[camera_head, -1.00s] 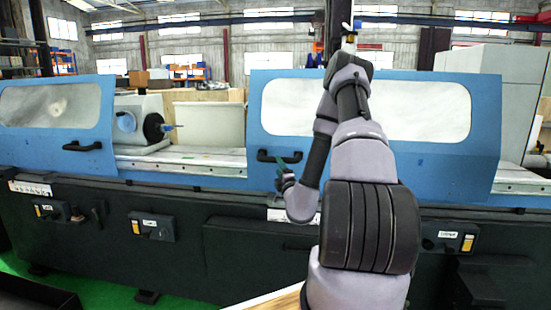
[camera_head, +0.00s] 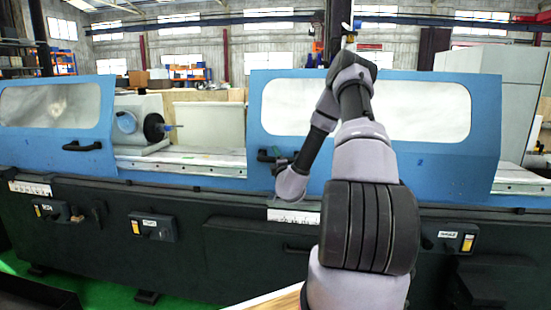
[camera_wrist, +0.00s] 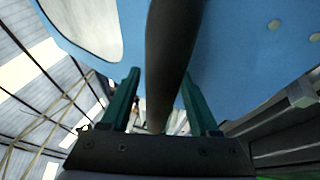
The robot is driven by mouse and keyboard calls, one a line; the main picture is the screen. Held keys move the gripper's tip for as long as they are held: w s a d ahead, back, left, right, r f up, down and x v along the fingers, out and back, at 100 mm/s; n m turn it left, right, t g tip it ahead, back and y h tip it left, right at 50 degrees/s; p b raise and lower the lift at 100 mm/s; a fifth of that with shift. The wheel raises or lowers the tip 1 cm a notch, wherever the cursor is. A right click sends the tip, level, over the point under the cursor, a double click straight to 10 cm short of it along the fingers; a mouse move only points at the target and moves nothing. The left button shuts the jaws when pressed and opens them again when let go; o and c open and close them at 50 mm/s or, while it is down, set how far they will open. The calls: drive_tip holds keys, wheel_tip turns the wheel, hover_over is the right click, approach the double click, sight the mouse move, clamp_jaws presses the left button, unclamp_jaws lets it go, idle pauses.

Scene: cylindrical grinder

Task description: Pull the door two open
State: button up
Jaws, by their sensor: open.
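The machine has two blue sliding doors with windows. My gripper is at the right blue door (camera_head: 400,160), which has a dark handle (camera_head: 263,156) at its lower left. The left blue door (camera_head: 60,130) has its own black handle (camera_head: 82,146). In the wrist view my gripper (camera_wrist: 158,76) is open, with green fingers on either side of the dark handle bar (camera_wrist: 170,45). The bar runs between the fingers towards the palm. Blue door surface (camera_wrist: 235,60) fills the space behind. Contact between fingers and bar cannot be told. In the head view my wrist partly hides the handle.
Between the doors is an open gap showing the grinder's workhead (camera_head: 140,125) and pale bed (camera_head: 185,160). The dark machine base (camera_head: 180,250) runs along the front with control boxes (camera_head: 153,227). A light cabinet (camera_head: 480,65) stands behind at the right.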

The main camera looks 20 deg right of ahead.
clamp_jaws()
idle(1.4)
